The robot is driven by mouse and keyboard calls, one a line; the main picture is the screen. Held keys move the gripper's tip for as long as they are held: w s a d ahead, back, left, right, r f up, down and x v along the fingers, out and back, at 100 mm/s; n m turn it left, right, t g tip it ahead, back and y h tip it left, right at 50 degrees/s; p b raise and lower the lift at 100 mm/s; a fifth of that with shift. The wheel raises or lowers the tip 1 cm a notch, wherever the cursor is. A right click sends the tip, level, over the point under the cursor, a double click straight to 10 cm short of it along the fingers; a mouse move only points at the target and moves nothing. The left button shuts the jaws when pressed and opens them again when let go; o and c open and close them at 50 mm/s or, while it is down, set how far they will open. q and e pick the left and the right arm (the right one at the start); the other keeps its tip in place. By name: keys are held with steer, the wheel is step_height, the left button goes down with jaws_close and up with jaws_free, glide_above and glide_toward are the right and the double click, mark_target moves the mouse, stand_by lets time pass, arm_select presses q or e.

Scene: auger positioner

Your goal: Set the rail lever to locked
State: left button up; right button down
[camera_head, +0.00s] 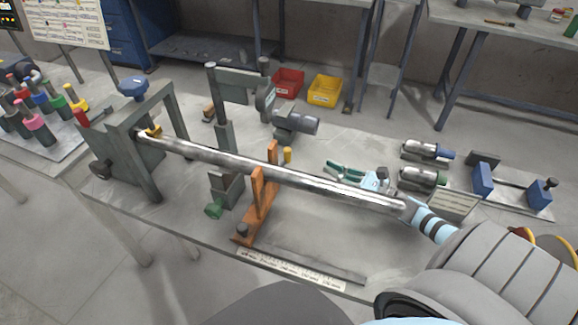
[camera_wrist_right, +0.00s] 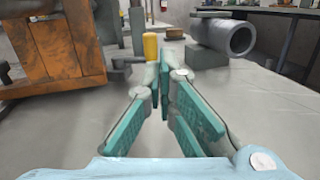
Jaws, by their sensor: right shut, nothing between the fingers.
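A short yellow upright handle (camera_head: 287,154), which may be the rail lever, stands just behind the orange support (camera_head: 258,195). It also shows in the right wrist view (camera_wrist_right: 150,46), upright and straight ahead, slightly left of the fingertips. I cannot tell its setting. My right gripper (camera_head: 331,166) has teal fingers and is beyond the long metal tube, pointing left toward the yellow handle. In the wrist view its fingertips (camera_wrist_right: 165,72) meet with nothing between them, apart from the handle. My left gripper is not in view.
The long metal tube (camera_head: 240,163) runs diagonally from the grey-green frame (camera_head: 140,150) over the orange support and partly hides my right arm. Metal canisters (camera_head: 420,178) lie to the right. Bare bench lies around my fingers.

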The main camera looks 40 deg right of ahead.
steer(key=shift+s+a+f+n, duration=0.2)
steer(key=shift+a+f+n, duration=0.15)
steer(key=shift+a+n, duration=0.05)
steer(key=shift+w+a, duration=0.15)
steer(key=shift+w, duration=0.1)
steer(key=x, duration=0.9)
steer(key=shift+r+b, duration=0.15)
steer(key=shift+b, duration=0.2)
